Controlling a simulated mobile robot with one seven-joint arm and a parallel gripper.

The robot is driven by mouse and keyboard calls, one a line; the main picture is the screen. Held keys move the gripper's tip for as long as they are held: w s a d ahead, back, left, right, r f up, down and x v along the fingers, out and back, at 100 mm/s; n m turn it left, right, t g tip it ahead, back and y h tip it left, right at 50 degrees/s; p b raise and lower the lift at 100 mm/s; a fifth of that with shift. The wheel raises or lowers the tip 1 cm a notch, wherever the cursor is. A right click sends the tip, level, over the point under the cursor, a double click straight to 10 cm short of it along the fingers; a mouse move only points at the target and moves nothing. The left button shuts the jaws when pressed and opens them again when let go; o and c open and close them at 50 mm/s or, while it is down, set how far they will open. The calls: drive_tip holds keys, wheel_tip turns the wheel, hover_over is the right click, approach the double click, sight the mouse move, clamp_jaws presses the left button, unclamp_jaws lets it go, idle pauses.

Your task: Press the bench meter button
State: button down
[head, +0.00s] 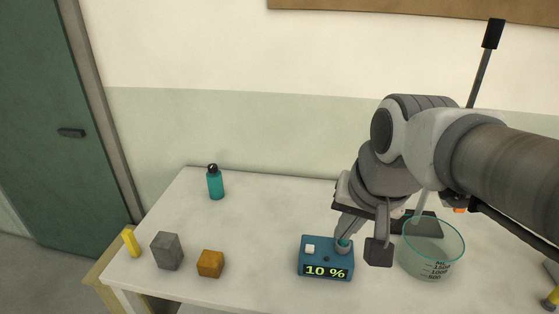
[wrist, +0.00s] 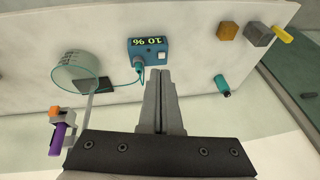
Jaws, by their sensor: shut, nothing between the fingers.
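The bench meter (head: 326,268) is a blue box on the white table, its display reading "10 %". A white square button (head: 310,249) is on its top at left, with a small dark spot beside it. The meter also shows upside down in the wrist view (wrist: 135,53), with the white button (wrist: 162,55) near its lower right. My gripper (head: 342,238) is shut and empty, pointing down by the meter's back right, to the right of the button. In the wrist view its fingertips (wrist: 158,72) appear just below the meter's edge; whether they touch it I cannot tell.
A teal cable plug (wrist: 138,67) sits at the meter beside my fingertips. A glass beaker (head: 432,255) stands right of the meter by a stand. Left are an orange block (head: 210,264), grey block (head: 167,251), yellow piece (head: 130,241) and teal bottle (head: 215,184).

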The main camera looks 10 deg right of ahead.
drive_tip(key=w+f+m+g, duration=0.2)
drive_tip(key=w+f+m, duration=0.1)
drive_tip(key=w+m, duration=0.6)
drive_tip(key=m+g, duration=0.2)
drive_tip(key=m, duration=0.6)
hover_over(310, 248)
wheel_tip(310, 248, down, 9)
wheel_tip(310, 248, down, 14)
drive_tip(key=shift+r, duration=0.1)
